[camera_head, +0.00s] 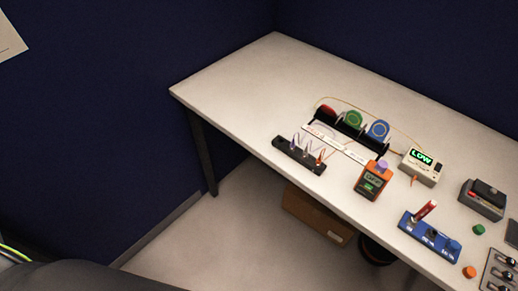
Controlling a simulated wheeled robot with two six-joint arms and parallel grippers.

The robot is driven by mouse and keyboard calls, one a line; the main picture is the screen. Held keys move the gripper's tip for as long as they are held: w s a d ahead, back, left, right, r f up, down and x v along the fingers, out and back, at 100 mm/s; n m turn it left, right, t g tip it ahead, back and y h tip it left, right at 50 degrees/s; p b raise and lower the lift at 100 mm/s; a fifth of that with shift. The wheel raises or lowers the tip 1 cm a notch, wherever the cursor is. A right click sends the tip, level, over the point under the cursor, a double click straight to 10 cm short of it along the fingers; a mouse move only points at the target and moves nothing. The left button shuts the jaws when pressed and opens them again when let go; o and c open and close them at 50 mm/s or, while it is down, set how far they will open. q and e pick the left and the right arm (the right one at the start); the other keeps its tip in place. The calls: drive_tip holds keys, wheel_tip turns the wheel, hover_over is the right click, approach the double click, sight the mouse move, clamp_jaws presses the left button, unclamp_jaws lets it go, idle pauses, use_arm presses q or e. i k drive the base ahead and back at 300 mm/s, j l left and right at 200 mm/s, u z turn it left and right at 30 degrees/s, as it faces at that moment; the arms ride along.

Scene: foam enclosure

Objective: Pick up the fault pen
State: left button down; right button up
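A red pen with a pale band (427,209) stands tilted in the left socket of a blue holder (412,227) near the table's front edge. It is the only pen I can make out in that holder; the other sockets look dark. Its label is too small to read, so I cannot confirm that it is the fault pen. Neither of my grippers is in view.
The white table (245,75) has clear room at its left end. An orange meter (372,184), a black rack (299,155) with thin probes, coloured discs (354,120), a tester reading "LOW" (421,165) and a grey box (482,200) surround the holder. A cardboard box (318,215) lies below.

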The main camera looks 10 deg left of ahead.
sight(428, 208)
drive_tip(key=z, duration=1.2)
